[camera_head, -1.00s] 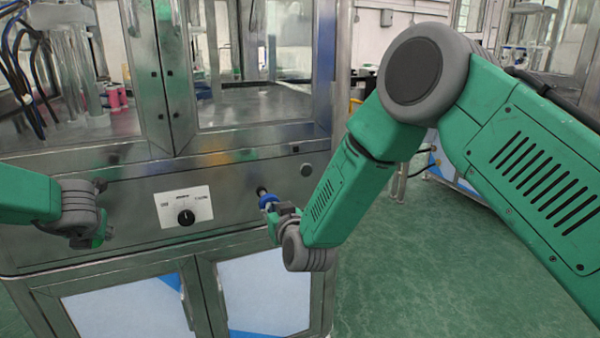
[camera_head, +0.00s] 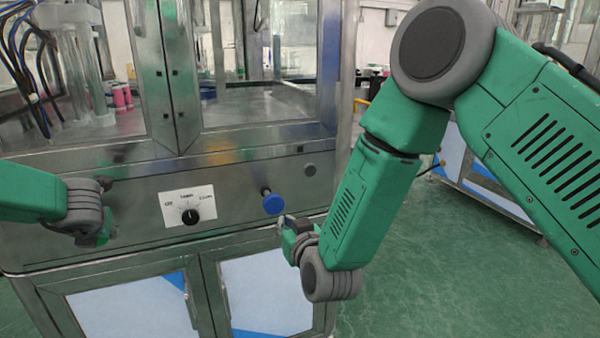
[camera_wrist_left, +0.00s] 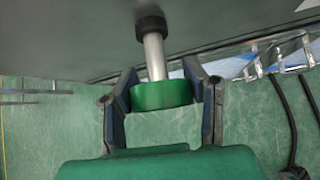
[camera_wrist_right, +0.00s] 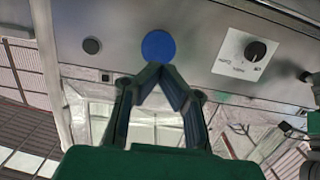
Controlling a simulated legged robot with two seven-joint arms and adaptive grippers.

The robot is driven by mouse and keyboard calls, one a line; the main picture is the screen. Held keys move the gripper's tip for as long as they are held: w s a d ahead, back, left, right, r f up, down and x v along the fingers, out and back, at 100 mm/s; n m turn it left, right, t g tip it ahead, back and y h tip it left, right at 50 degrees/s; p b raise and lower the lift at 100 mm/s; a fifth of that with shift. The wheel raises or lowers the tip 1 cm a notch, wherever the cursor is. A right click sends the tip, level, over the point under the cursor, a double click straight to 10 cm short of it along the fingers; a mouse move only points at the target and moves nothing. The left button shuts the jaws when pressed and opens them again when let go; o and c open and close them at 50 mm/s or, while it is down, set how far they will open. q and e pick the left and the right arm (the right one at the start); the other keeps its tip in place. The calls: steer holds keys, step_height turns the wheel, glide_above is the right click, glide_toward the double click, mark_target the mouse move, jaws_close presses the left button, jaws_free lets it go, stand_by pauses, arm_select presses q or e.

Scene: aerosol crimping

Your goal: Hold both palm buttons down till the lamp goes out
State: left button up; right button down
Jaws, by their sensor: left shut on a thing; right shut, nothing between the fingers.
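The blue palm button (camera_head: 273,203) stands out from the front panel, right of the selector dial. My right gripper (camera_head: 284,224) is shut and empty just below and right of it, apart from it; in the right wrist view its closed tips (camera_wrist_right: 163,74) sit just below the blue disc (camera_wrist_right: 158,47). The green palm button (camera_wrist_left: 162,95) is between the fingers of my left gripper (camera_head: 103,233), which is shut on it; its metal stem runs to a black collar (camera_wrist_left: 151,27). A small dark round fitting (camera_head: 309,170), perhaps the lamp, looks unlit.
The selector dial (camera_head: 190,216) on its white plate sits between the buttons. Glazed doors (camera_head: 262,60) rise above the panel and cabinet doors (camera_head: 255,290) lie below. Green floor (camera_head: 420,290) is open to the right.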

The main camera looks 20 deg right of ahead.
arm_select(q)
steer(key=shift+w+r, duration=0.1)
steer(key=o, duration=1.1)
steer(key=shift+c, duration=0.2)
steer(key=shift+o, duration=0.8)
arm_select(e)
steer(key=shift+s+r, duration=0.15)
steer(key=shift+s, duration=1)
arm_select(q)
steer(key=v, duration=1.1)
steer(key=shift+s, duration=0.35)
steer(key=shift+d+r, duration=0.1)
